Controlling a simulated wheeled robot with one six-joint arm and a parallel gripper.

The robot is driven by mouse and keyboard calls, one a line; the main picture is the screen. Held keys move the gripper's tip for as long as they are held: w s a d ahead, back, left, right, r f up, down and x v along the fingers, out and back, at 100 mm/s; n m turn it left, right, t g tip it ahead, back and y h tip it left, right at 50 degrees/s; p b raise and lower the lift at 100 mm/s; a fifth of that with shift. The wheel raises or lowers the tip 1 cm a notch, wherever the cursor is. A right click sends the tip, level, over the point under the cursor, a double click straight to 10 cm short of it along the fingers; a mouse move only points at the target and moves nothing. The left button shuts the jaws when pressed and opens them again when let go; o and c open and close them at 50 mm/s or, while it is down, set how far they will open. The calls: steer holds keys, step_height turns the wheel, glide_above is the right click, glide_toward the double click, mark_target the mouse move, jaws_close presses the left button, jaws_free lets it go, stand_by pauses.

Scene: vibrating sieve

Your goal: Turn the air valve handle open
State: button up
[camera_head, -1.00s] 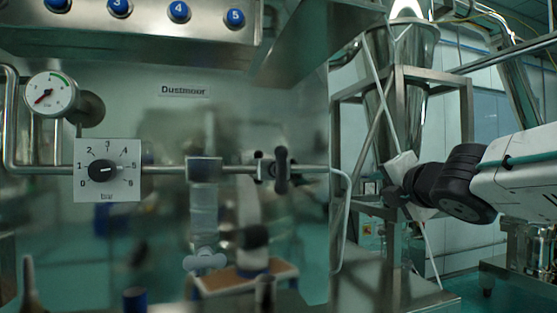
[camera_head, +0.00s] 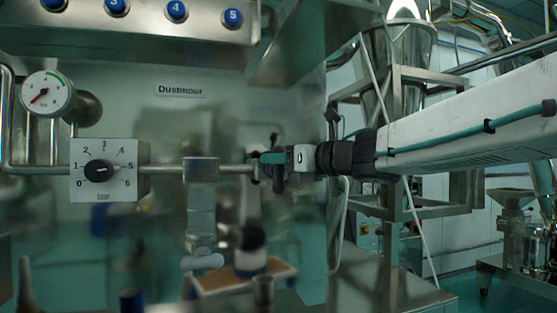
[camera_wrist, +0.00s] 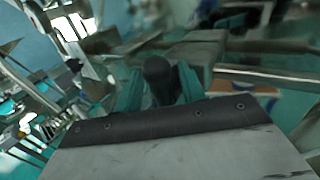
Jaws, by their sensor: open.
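The air valve handle (camera_wrist: 157,72) is a dark, rounded lever on the horizontal steel pipe. In the wrist view it stands between the two teal fingers of my gripper (camera_wrist: 160,88), with a finger on each side. Whether the fingers touch it I cannot tell. In the head view my gripper (camera_head: 268,158) reaches in from the right at pipe height, in front of the valve (camera_head: 279,172). It covers much of the handle there. My gripper is open.
A pressure gauge (camera_head: 46,93) and a square dial regulator (camera_head: 104,170) are on the left of the same pipe (camera_head: 166,170). A metal box with blue numbered buttons (camera_head: 176,11) overhangs above. A steel frame (camera_head: 392,240) stands behind my arm on the right.

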steer(key=shift+w+a, duration=0.15)
steer(key=shift+a, duration=0.1)
jaws_close()
